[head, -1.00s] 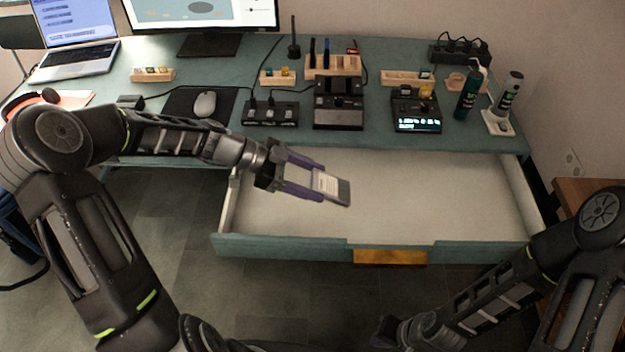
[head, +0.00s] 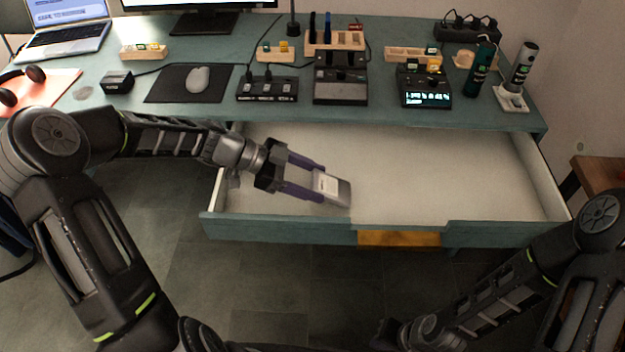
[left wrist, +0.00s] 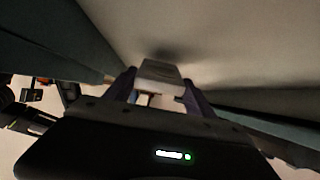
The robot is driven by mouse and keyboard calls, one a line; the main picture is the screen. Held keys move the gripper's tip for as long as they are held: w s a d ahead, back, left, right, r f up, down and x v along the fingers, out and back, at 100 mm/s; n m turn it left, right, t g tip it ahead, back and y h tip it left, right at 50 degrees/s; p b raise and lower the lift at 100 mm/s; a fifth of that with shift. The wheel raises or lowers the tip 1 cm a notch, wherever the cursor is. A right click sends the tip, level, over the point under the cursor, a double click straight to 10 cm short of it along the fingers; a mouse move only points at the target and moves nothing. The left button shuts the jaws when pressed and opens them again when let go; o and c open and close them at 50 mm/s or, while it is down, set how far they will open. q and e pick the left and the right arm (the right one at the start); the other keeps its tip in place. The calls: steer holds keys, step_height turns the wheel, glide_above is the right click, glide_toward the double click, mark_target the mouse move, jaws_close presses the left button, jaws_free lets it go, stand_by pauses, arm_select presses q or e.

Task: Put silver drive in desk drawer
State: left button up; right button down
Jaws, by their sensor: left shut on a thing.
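The silver drive (head: 338,190) is a small flat silver-grey block with a pale label. My left gripper (head: 316,183) is shut on it and holds it over the left part of the open desk drawer (head: 440,180). In the left wrist view the drive (left wrist: 159,75) sits between the two purple fingers, with a dark shadow on the pale drawer floor beyond it. I cannot tell the exact gap between drive and floor. The drawer is pulled out and its visible floor is bare. My right gripper (head: 385,335) is low in front of the drawer; its fingers do not show clearly.
The drawer's teal front wall (head: 285,229) and pale side walls bound the space around my left gripper. The desk top (head: 210,115) above holds a mouse (head: 199,79), black devices, wooden holders and bottles. A brown wooden surface (head: 600,175) stands at the right.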

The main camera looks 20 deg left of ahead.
arm_select(q)
steer(key=shift+f, duration=0.1)
steer(key=o, duration=1.6)
steer(key=shift+o, duration=0.4)
steer(key=shift+o, duration=0.7)
steer(key=shift+r+p, duration=2.3)
steer(key=shift+r, duration=2.2)
